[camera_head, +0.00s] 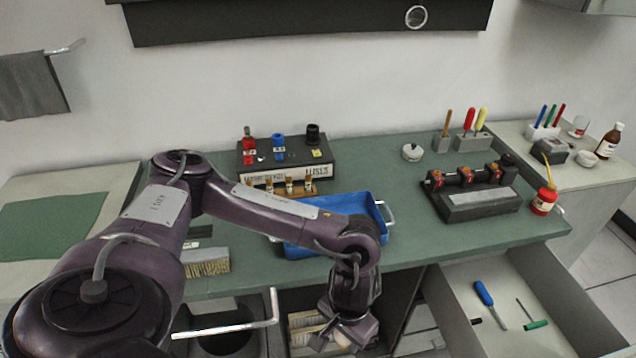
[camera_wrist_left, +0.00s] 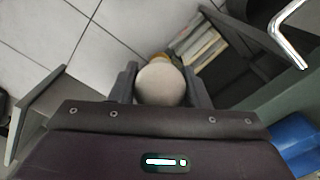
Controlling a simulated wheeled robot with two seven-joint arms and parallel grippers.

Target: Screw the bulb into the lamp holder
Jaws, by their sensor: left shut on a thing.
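My left gripper (camera_head: 346,336) hangs low in front of the bench's front edge, over the open space below the worktop. In the left wrist view my left gripper (camera_wrist_left: 161,88) is shut on the bulb (camera_wrist_left: 160,84), a pale round body between the two dark fingers with a bit of brass colour at its far side. In the head view I cannot make out the bulb clearly. A small white round piece with a dark top (camera_head: 412,152), which looks like the lamp holder, stands at the back of the green worktop, well apart from the gripper. My right gripper is not in view.
A blue tray (camera_head: 345,205) lies partly behind my left arm. A black box (camera_head: 286,158) with coloured posts and a black device (camera_head: 473,190) stand on the worktop (camera_head: 415,235). An open drawer (camera_head: 525,270) holds screwdrivers. A brush (camera_head: 206,262) lies near the front edge.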

